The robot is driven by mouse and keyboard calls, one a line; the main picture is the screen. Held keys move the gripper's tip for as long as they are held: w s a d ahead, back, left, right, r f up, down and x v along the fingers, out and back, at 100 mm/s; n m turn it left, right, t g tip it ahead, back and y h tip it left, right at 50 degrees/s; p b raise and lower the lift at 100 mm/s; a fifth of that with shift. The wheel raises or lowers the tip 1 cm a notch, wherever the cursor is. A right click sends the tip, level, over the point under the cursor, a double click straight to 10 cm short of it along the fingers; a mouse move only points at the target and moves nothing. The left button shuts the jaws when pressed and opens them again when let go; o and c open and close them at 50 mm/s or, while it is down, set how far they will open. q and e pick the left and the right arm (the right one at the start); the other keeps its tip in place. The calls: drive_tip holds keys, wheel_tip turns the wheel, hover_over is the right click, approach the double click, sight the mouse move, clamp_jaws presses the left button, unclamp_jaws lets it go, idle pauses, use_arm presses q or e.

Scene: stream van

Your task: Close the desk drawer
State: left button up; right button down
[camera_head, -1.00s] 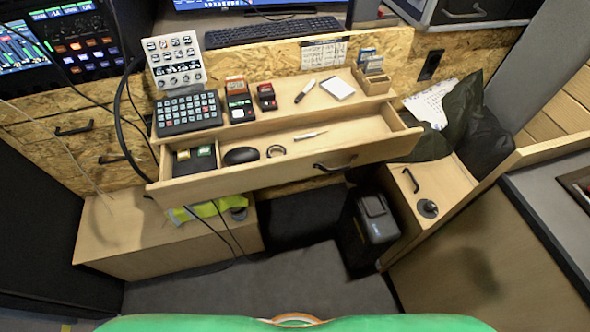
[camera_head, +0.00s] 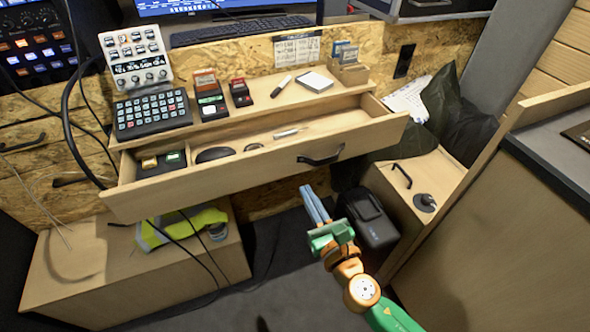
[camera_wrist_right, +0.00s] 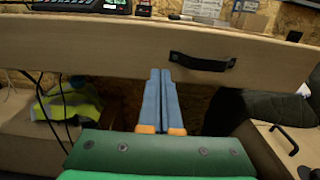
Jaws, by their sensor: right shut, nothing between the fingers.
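The desk drawer (camera_head: 232,181) is pulled out below the desk top, with its black bar handle (camera_head: 321,159) on the front right of centre. Inside it lie a small dark box with lit squares, a black mouse, a ring and a pen. My right gripper (camera_head: 313,197) is shut and empty, below and in front of the drawer handle. In the right wrist view its blue fingers (camera_wrist_right: 163,92) lie together, pointing at the drawer front, with the handle (camera_wrist_right: 202,62) just to their right. Whether the fingertips touch the front is unclear. My left gripper is not in view.
A keypad (camera_head: 152,113), small devices and a notepad (camera_head: 313,81) stand on the desk top. A black bin-like box (camera_head: 368,219) stands beside my right arm. A low wooden cabinet (camera_head: 420,185) is at right, a wooden box (camera_head: 75,270) with a yellow vest at left.

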sight(290, 161)
drive_tip(key=x, duration=0.8)
drive_tip(key=shift+w+f+b, duration=0.1)
drive_tip(key=shift+w+b, duration=0.1)
drive_tip(key=shift+b, duration=0.2)
